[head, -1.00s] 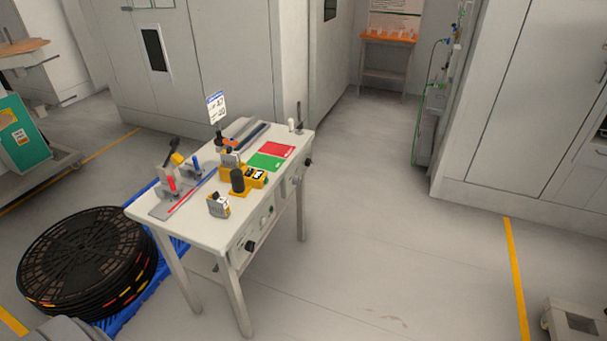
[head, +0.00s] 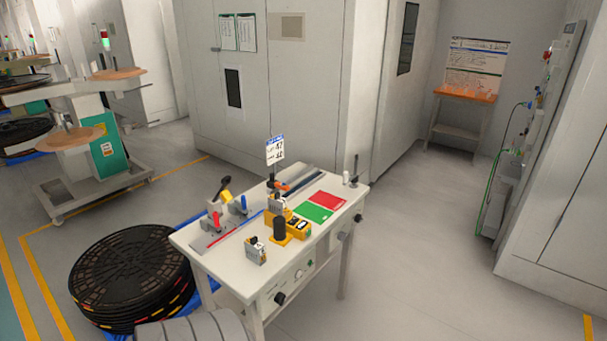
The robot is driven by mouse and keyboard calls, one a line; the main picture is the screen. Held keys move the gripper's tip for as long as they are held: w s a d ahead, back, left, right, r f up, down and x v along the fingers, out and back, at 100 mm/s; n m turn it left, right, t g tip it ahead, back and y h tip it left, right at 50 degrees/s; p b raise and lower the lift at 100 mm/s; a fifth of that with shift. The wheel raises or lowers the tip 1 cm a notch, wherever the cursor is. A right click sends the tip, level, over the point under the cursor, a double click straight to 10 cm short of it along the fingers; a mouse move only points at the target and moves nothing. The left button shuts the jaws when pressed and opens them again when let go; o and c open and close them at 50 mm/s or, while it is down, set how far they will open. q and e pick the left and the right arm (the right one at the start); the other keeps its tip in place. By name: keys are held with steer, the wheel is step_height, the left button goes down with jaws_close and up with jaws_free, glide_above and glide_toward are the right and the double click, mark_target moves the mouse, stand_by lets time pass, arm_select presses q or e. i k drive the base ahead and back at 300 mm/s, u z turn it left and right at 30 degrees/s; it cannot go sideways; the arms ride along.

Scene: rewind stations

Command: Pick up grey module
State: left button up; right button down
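A small grey module (head: 256,251) with some yellow and dark parts on it stands at the front edge of the white table (head: 232,271). It is just left of a black cylinder on a yellow base (head: 280,230). Another small grey block (head: 278,202) stands behind that cylinder, in front of the sign. Neither of my grippers shows in the head view, so their distance from the module cannot be seen.
Green (head: 313,211) and red (head: 327,199) pads lie on the table's right part. A clamp fixture (head: 214,219) stands on its left part. Stacked black reels (head: 130,270) sit on the floor to the left. The floor right of the table (head: 425,260) is clear.

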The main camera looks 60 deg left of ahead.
mark_target(277, 205)
steer(key=u, duration=0.1)
steer(key=i, duration=1.8)
steer(key=u, duration=0.8)
steer(key=i, duration=1)
steer(key=u, duration=1.6)
steer(key=i, duration=0.75)
steer(key=u, duration=0.65)
